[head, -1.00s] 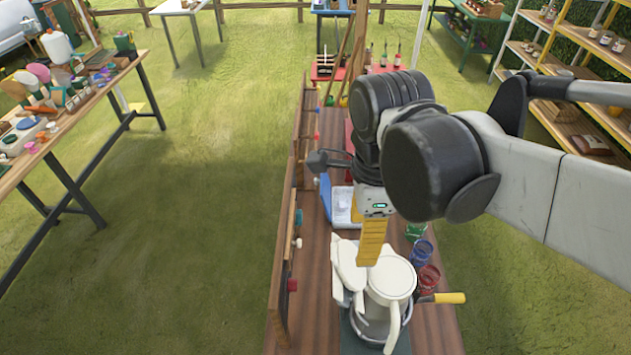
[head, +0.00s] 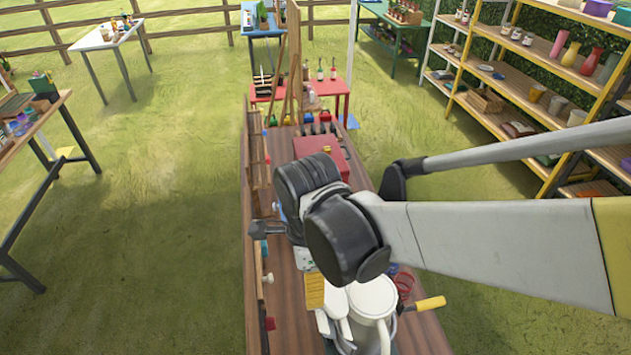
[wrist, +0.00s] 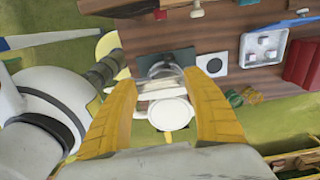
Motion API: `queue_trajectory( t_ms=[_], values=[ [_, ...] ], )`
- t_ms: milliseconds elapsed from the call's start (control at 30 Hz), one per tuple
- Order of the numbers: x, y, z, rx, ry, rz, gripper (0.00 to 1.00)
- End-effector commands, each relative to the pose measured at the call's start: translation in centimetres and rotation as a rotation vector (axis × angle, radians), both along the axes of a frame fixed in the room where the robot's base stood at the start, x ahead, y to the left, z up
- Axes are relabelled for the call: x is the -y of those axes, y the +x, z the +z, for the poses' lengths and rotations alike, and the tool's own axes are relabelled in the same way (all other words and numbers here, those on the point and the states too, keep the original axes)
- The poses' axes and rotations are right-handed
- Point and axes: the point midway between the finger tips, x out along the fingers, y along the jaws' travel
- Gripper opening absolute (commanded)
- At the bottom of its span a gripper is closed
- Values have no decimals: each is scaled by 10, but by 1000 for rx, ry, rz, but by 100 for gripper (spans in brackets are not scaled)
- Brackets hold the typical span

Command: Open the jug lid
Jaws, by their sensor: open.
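The white jug (head: 372,300) stands near the front end of the narrow wooden table in the head view. Its round pale top looks closed, and its handle faces the camera. White flat pieces (head: 335,304) are at its left side. The wrist view shows the round white top (wrist: 172,114) between my fingers, with a clear rounded rim (wrist: 165,70) beyond it. My gripper (wrist: 162,88) is open, its two yellow fingers apart and empty. In the head view one yellow finger (head: 314,291) shows just left of the jug; I cannot tell whether it touches. My arm hides part of the table behind.
The wooden table (head: 285,330) has a raised board (head: 254,150) along its left edge. A yellow-handled tool (head: 430,303) and a red wire coil (head: 404,284) lie right of the jug. A red box (head: 322,150) is farther back. Grass (head: 150,220) is open to the left.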

Motion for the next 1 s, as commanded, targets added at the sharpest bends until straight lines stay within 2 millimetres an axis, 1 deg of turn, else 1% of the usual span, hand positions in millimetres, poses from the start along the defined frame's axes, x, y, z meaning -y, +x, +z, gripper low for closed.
queue_trajectory(
  t_ms=[200, 267, 300, 400, 533, 633, 1000],
  values=[
    [0, 0, 0, 0, 0, 0, 58],
    [0, 0, 0, 0, 0, 0, 41],
    [0, 0, 0, 0, 0, 0, 29],
    [0, 0, 0, 0, 0, 0, 0],
    [1, 0, 1, -1, 6, -1, 0],
    [6, 1, 4, -12, 40, -5, 0],
    [38, 9, 19, -76, 303, -6, 0]
  ],
)
